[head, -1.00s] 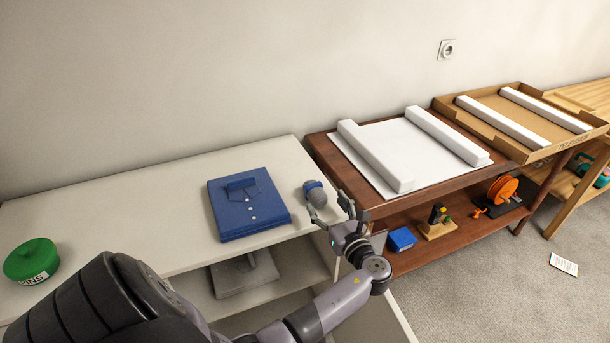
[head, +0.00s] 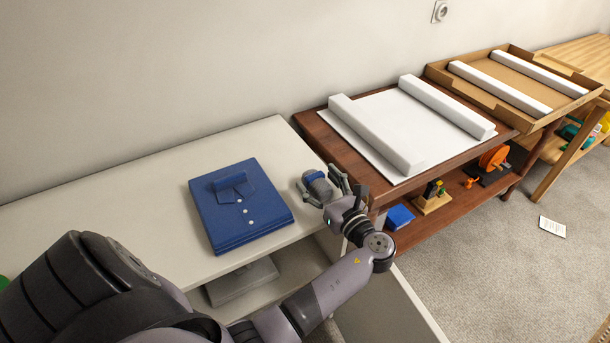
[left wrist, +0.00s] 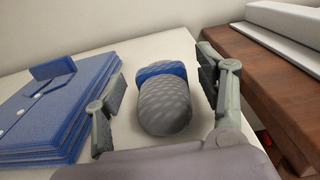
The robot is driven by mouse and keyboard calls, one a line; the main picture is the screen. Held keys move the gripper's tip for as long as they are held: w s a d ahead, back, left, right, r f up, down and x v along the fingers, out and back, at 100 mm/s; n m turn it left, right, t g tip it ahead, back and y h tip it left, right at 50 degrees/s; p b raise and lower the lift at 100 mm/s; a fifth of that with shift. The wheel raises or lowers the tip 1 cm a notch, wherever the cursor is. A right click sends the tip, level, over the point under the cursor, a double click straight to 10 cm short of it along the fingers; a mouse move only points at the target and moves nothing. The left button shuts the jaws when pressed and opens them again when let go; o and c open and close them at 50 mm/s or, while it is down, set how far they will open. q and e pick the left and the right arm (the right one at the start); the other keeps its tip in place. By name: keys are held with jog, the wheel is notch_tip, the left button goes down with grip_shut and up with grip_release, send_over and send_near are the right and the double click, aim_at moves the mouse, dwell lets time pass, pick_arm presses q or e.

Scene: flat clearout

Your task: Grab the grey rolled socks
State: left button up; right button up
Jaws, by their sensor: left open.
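The grey rolled socks (head: 319,187), a rounded grey bundle with a blue band, lie on the white cabinet top near its right end. In the left wrist view the socks (left wrist: 165,100) lie between the two fingers of my left gripper (left wrist: 160,104), with a gap on each side. My left gripper (head: 323,188) is open, its fingers around the socks in the head view and partly hiding them. My right gripper is not in view.
A folded blue shirt stack (head: 240,207) lies just left of the socks on the white cabinet top (head: 110,190). A brown wooden table (head: 325,137) with white foam strips (head: 375,137) stands close on the right. The cabinet top's left part is clear.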

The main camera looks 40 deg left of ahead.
pick_arm(q)
jog(key=shift+w+a, duration=0.1)
jog(key=shift+a, duration=0.25)
jog(key=shift+d+r, duration=0.15)
jog(key=shift+d, duration=0.35)
jog(key=shift+c, duration=1)
jog(key=shift+a, duration=0.1)
jog(key=shift+c, duration=0.7)
jog(key=shift+a, duration=0.1)
jog(key=shift+c, duration=1.3)
jog(key=c, duration=0.4)
jog(key=shift+c, duration=1.2)
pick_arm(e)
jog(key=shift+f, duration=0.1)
